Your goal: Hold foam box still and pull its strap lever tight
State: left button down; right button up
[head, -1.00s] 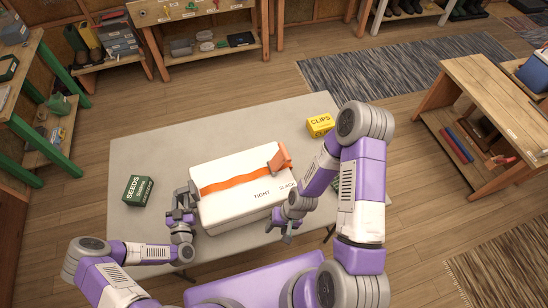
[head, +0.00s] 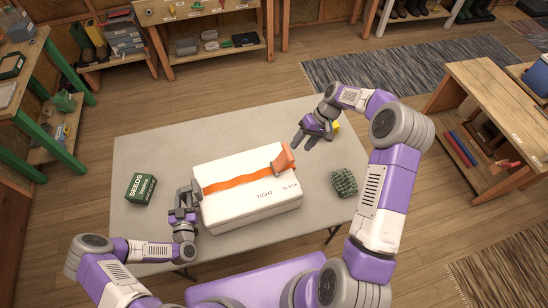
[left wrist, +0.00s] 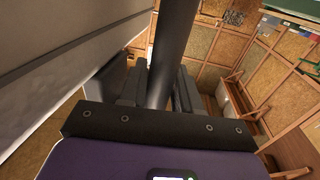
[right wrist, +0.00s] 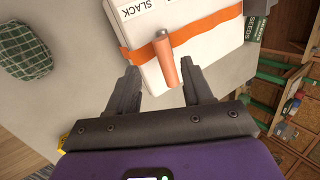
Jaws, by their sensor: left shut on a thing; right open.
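The white foam box (head: 232,210) lies on the grey table, with an orange strap (head: 240,181) across its top. The orange lever (head: 283,159) stands up from the strap near the box's right end, on the side of the printed word SLACK. My left gripper (head: 186,205) is at the box's left end, shut on a dark bar-like part that fills the left wrist view (left wrist: 172,55). My right gripper (head: 303,141) is open and empty, beyond the lever to its upper right. In the right wrist view the lever (right wrist: 166,62) shows ahead, between the open fingers (right wrist: 160,88).
A green SEEDS box (head: 140,188) stands at the table's left. A green checked bundle (head: 343,183) lies right of the foam box. A yellow box (head: 335,127) is partly hidden behind my right gripper. The table is bare at the back left.

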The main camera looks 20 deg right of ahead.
aim_at(284, 158)
jog(key=shift+n+t, duration=0.3)
jog(key=shift+n, duration=0.3)
jog(key=x, duration=0.3)
jog(key=w+x, duration=0.1)
jog(key=x, duration=0.7)
jog(key=shift+w+a, duration=0.4)
jog(key=shift+c, duration=0.4)
grip_shut()
